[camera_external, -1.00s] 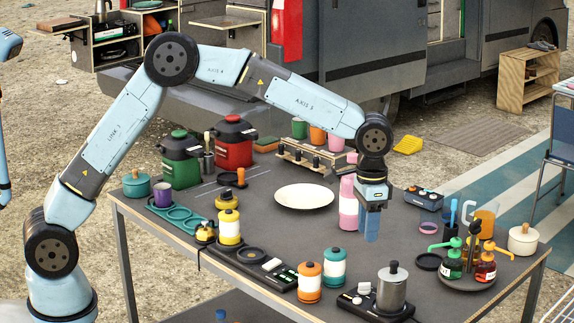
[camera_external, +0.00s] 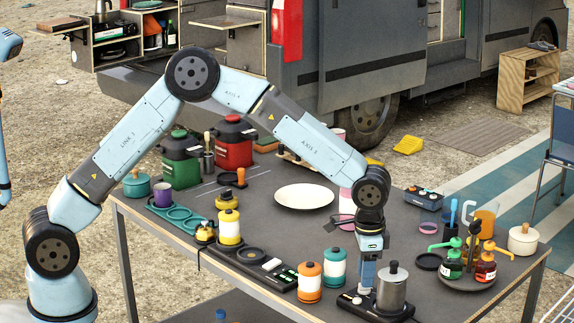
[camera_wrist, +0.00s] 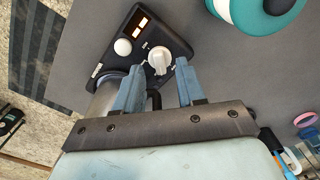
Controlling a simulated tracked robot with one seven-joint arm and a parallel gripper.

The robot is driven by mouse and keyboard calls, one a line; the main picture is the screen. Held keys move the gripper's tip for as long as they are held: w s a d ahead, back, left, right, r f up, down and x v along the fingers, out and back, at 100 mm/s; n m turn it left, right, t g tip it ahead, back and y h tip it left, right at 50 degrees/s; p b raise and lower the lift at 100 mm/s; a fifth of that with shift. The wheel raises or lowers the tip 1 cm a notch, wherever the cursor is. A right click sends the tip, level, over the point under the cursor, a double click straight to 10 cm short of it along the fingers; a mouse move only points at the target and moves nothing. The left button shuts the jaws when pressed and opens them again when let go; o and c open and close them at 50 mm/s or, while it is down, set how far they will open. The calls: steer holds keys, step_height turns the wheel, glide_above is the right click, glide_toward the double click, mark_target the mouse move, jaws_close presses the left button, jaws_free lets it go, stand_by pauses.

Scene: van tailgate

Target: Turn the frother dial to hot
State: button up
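The frother stands at the table's front edge, with a black base (camera_external: 352,309) and a metal jug (camera_external: 391,291) with a black knob. In the wrist view its base (camera_wrist: 132,62) carries a white dial (camera_wrist: 158,61), with small white marks around it. My gripper (camera_external: 366,287) points down over the base, beside the jug. In the wrist view the gripper (camera_wrist: 158,67) is open, with one blue finger on each side of the dial. The fingers look apart from it; how far above it they are is unclear. The jug is mostly hidden behind the left finger and palm.
Bottles on a round tray (camera_external: 467,286) stand to the right.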

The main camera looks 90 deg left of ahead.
steer(key=shift+f, duration=1)
steer(key=shift+c, duration=0.3)
jaws_close()
